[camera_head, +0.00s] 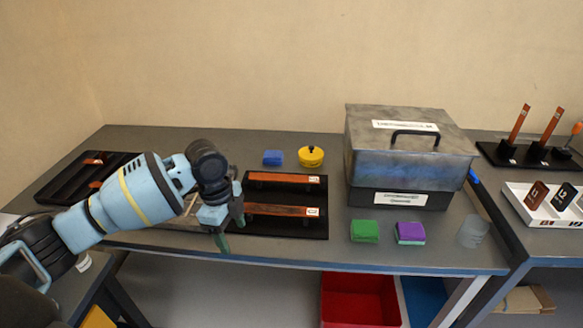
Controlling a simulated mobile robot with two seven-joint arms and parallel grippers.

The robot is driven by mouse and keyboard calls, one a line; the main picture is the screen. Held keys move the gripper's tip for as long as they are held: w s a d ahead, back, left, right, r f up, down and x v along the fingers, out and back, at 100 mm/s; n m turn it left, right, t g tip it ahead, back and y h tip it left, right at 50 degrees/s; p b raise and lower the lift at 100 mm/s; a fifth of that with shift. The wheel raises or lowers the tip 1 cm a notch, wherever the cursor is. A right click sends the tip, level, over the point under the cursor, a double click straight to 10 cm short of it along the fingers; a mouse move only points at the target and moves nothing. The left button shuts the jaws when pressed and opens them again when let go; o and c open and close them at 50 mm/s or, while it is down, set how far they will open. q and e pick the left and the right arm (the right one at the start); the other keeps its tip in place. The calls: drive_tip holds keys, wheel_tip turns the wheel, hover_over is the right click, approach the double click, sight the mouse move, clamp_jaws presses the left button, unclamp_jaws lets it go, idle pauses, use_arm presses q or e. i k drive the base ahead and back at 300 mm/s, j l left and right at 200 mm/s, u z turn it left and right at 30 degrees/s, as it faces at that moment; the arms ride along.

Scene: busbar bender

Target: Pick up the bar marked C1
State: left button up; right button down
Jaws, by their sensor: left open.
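Two copper-coloured bars lie on a black rack in the middle of the table: a rear bar (280,178) and a front bar (275,210). Each has a small white label near its right end, too small to read, so I cannot tell which is C1. My left gripper (231,228) is open and empty. Its fingers point down near the table's front edge, at the left end of the front bar. The gripper and arm hide the left part of the rack. I cannot tell whether the fingers touch anything. My right gripper is out of view.
A black tray (62,178) with copper-coloured pieces lies at the left, partly behind my arm. A grey metal box (365,165) stands right of the rack.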

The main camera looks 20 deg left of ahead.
sight(274, 177)
drive_tip(key=i, duration=1.1)
